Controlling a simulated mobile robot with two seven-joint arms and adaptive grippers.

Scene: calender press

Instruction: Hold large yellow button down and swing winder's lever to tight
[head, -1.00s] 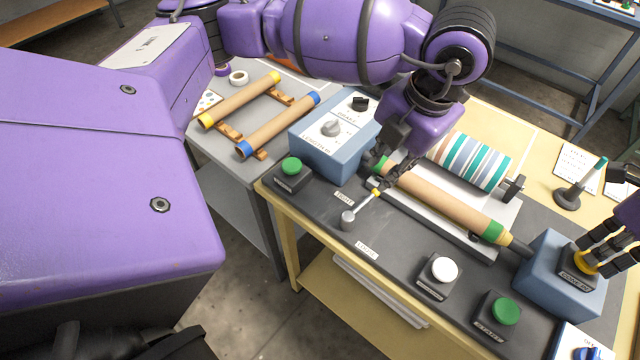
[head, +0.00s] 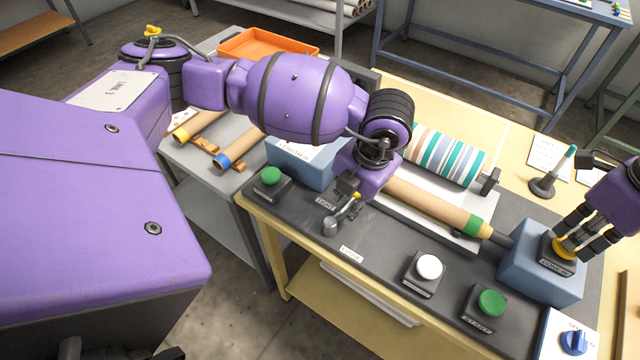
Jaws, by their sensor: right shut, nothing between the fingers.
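The large yellow button (head: 558,253) sits on a blue box on the right. My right gripper (head: 576,244) is shut with its fingertips at the button, partly covering it; whether it is pressed down I cannot tell. The winder's lever (head: 331,226) has a silver knob end and a yellow section along its rod. Its knob lies between the TIGHT label (head: 326,202) and the LOOSE label (head: 350,254). My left gripper (head: 348,192) is at the rod near the yellow section. Its fingers are foreshortened, so their opening and any grip are unclear.
A cardboard tube (head: 425,200) and a striped roll (head: 447,157) lie behind the lever. A green button (head: 271,176), a white button (head: 429,266), another green button (head: 490,302) and a blue knob (head: 575,342) line the front.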

